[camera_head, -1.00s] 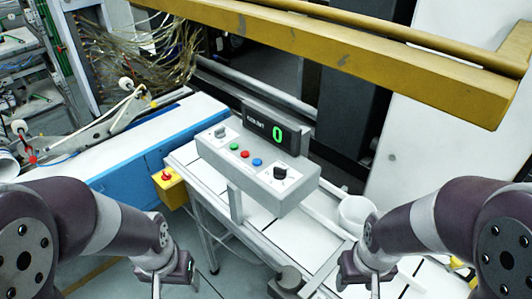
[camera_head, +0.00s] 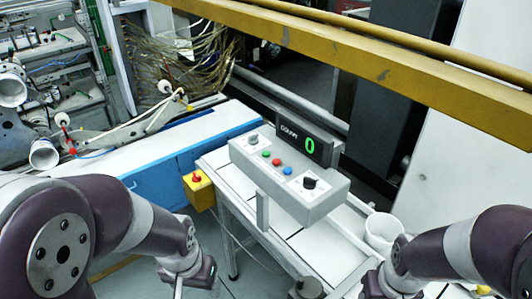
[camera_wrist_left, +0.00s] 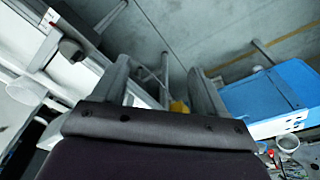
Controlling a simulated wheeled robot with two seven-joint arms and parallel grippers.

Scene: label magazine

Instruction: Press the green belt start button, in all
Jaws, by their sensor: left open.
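The green start button (camera_head: 266,153) sits on the sloped top of a grey control box (camera_head: 290,180), in a row with a red button (camera_head: 276,162) and a blue button (camera_head: 287,171). A counter display (camera_head: 308,146) behind them reads 0. My left gripper (camera_head: 190,291) is at the lower left, well below and apart from the box. In the left wrist view its two fingers (camera_wrist_left: 160,85) are spread with nothing between them. My right gripper (camera_head: 378,292) is at the lower right, cut off by the frame edge, so its jaws do not show clearly.
A yellow box with a red button (camera_head: 198,188) hangs left of the control box. A white cup (camera_head: 382,232) is to the right. A yellow beam (camera_head: 390,75) crosses above. A blue-sided conveyor (camera_head: 160,182) lies left.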

